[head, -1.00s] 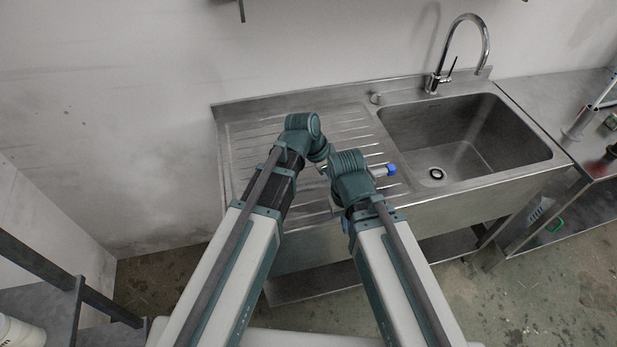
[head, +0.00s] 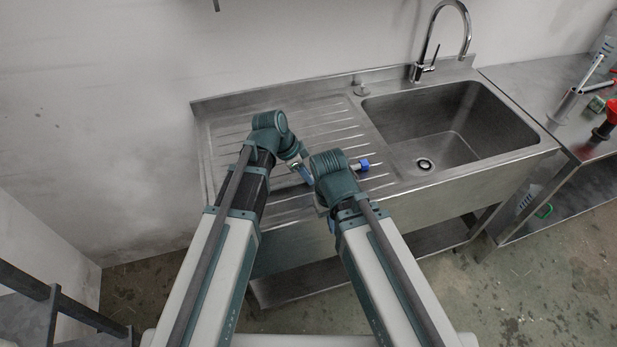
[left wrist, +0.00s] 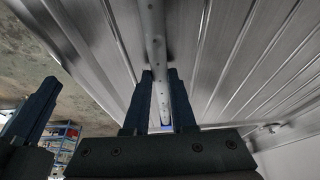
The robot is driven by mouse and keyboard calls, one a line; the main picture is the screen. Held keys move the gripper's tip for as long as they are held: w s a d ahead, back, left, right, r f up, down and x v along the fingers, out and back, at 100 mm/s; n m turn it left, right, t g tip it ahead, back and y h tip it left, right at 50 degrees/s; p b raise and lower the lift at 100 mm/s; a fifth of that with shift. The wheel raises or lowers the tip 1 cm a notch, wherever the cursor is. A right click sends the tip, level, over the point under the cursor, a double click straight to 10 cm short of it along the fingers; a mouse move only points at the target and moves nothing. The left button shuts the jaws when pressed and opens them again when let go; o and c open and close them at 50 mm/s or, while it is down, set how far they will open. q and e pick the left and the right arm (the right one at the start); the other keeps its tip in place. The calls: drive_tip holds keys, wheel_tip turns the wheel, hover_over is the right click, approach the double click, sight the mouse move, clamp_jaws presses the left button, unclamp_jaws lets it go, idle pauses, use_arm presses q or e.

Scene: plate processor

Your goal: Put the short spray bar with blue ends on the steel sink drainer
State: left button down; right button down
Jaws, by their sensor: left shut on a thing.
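The spray bar (left wrist: 152,30) is a pale grey tube with small holes. In the left wrist view it runs up from between the fingers of my left gripper (left wrist: 160,85), which is shut on it. Its blue end (head: 361,164) shows in the head view just right of my right wrist, which hides much of the bar. The bar is over the ribbed steel sink drainer (head: 325,125); I cannot tell whether it touches it. My left gripper (head: 302,172) is over the drainer's front part. My right gripper (left wrist: 35,115) is close beside it, its jaw opening unclear.
The sink basin (head: 440,130) lies right of the drainer, with a tall tap (head: 430,45) behind it. A steel side table (head: 545,85) at the right holds a red-topped item (head: 606,122) and other items. The back of the drainer is clear.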

use_arm(q)
drive_tip(key=shift+a, duration=0.1)
drive_tip(key=c, duration=1.2)
unclamp_jaws()
drive_tip(key=shift+f, duration=0.15)
drive_tip(key=o, duration=0.5)
drive_tip(key=shift+c, duration=0.2)
drive_tip(key=shift+r, duration=0.5)
drive_tip(key=p+v, duration=1.1)
drive_tip(key=v, duration=0.1)
drive_tip(key=s+f+n+g+y, duration=0.1)
drive_tip(key=s+n+y, duration=0.4)
drive_tip(key=s+n, duration=0.5)
drive_tip(key=s+f, duration=0.1)
drive_tip(key=s, duration=0.3)
drive_tip(key=shift+a+n+g+y, duration=0.15)
drive_tip(key=shift+n+g+y, duration=0.15)
drive_tip(key=shift+g+y, duration=0.1)
